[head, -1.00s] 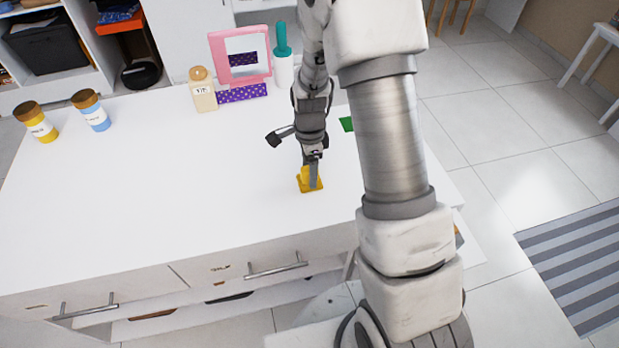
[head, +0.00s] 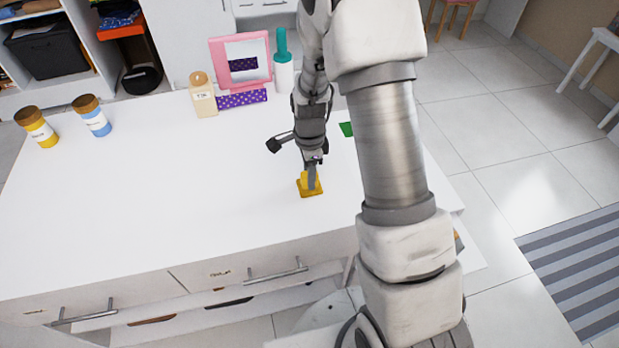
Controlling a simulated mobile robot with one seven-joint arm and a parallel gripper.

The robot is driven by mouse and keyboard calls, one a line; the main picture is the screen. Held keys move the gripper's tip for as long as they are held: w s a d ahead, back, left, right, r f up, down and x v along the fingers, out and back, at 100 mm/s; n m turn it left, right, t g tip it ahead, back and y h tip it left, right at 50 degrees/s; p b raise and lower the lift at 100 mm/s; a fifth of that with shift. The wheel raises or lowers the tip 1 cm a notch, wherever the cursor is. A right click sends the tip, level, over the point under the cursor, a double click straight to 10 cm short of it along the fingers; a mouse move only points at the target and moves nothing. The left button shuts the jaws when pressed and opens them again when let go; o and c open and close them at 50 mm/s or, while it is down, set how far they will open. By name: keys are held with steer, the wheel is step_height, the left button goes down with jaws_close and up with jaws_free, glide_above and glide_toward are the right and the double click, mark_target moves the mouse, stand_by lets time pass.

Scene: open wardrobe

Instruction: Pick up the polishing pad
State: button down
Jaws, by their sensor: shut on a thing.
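A small yellow-orange block with a flat, wider base (head: 308,188), which looks like the polishing pad, is on or just above the white tabletop near its front right. My gripper (head: 312,180) points down over it and is shut on its raised upper part. The gripper partly covers the pad. I cannot tell whether the pad's base touches the table.
The white table (head: 150,200) is mostly clear to the left. Two jars (head: 92,115) stand at the left back. A beige bottle (head: 203,95), pink-framed mirror (head: 241,58), purple dotted box (head: 242,98) and white-teal bottle (head: 283,65) stand at the back. A green piece (head: 347,129) lies behind my arm.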

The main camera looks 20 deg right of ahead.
steer(key=shift+r, duration=0.55)
step_height(320, 180, up, 3)
steer(key=shift+w+f+p, duration=0.1)
steer(key=shift+p, duration=0.25)
steer(key=s+d+r, duration=0.6)
steer(key=d+r, duration=0.1)
steer(key=d, duration=0.3)
steer(key=shift+s+p, duration=0.25)
steer(key=shift+p, duration=0.2)
steer(key=c, duration=1.1)
jaws_free()
steer(key=shift+c, duration=0.2)
jaws_close()
